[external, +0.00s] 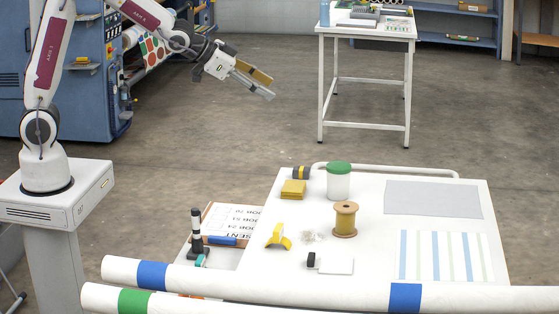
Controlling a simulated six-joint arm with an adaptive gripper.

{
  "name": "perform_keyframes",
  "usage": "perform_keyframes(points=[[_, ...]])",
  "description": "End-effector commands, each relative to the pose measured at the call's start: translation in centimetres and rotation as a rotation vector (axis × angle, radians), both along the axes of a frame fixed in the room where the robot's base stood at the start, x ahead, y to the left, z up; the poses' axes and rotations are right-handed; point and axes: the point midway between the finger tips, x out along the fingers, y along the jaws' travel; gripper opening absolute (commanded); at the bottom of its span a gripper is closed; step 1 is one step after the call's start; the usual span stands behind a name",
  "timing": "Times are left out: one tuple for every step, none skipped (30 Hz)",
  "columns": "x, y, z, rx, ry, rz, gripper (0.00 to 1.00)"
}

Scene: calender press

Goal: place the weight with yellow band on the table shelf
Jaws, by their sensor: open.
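A small dark weight with a yellow band (301,172) lies at the back left of the white table (374,268), behind a yellow block and to the left of a green-lidded white jar. A lower white shelf (225,258) shows at the table's left side, partly covered by a clipboard and other items. My gripper (266,85) is open and empty, up in the air above the floor, well behind the weight and apart from it. Its fingers point down to the right.
The yellow block (293,190), the jar (338,182), a spool (345,219) and a yellow holder (278,236) stand near the weight. The clipboard (238,216) and a black-handled tool (196,228) are at the shelf. Long rolls (230,279) cross the front.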

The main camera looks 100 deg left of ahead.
Motion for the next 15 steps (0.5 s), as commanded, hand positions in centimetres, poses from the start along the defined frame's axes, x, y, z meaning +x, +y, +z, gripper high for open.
perform_keyframes(points=[[0.6, 1.0, -0.7, 0.003, -0.007, 0.002, 0.5], [0.9, 1.5, -1.0, 0.006, -0.013, 0.001, 0.5], [1.4, 2.2, -1.4, 0.01, -0.023, 0.0, 0.5], [1.7, 2.7, -1.8, 0.012, -0.029, 0.0, 0.5], [2.0, 3.2, -2.0, 0.015, -0.036, -0.001, 0.5], [2.4, 3.9, -2.5, 0.018, -0.044, -0.004, 0.5], [2.7, 4.4, -2.9, 0.02, -0.05, -0.004, 0.5], [3.0, 4.9, -3.2, 0.022, -0.059, -0.006, 0.5], [3.3, 5.5, -3.7, 0.024, -0.066, -0.007, 0.5], [3.6, 6.0, -4.0, 0.026, -0.073, -0.009, 0.5], [3.8, 6.5, -4.4, 0.028, -0.079, -0.01, 0.5], [4.1, 7.1, -4.9, 0.03, -0.089, -0.013, 0.5], [4.4, 7.6, -5.3, 0.03, -0.096, -0.014, 0.5], [4.5, 8.1, -5.7, 0.031, -0.102, -0.015, 0.5], [4.8, 8.7, -6.2, 0.034, -0.111, -0.017, 0.5]])
